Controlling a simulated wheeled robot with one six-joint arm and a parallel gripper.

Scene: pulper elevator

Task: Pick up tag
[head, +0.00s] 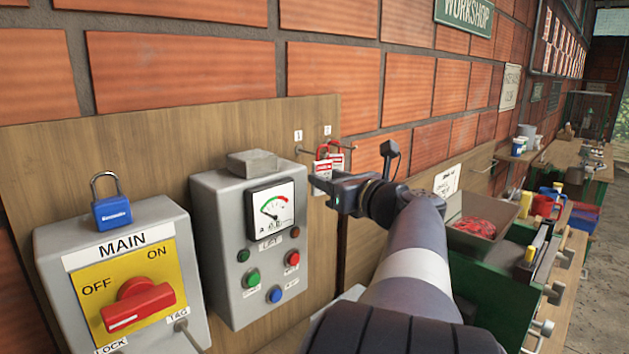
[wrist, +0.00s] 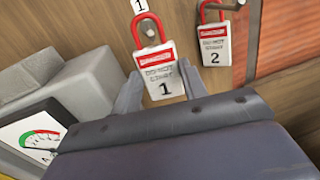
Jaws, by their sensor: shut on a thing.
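A white tag with a red shackle, a red DANGER band and the number 1 (wrist: 160,74) is between the two fingers of my gripper (wrist: 162,85) in the wrist view. Its shackle still loops around or just in front of peg 1; I cannot tell which. A second such tag, number 2 (wrist: 215,48), hangs to the right, apart from the fingers. In the head view my gripper (head: 328,186) is shut on tag 1 (head: 321,170) at the board, with tag 2 (head: 337,161) just behind.
A grey control box (head: 222,220) with a gauge and buttons stands left of my gripper. Further left is the MAIN switch box (head: 70,262) with a blue padlock (head: 112,213) on top. A bin of red items (head: 480,222) and a bench are at right. The brick wall is close behind.

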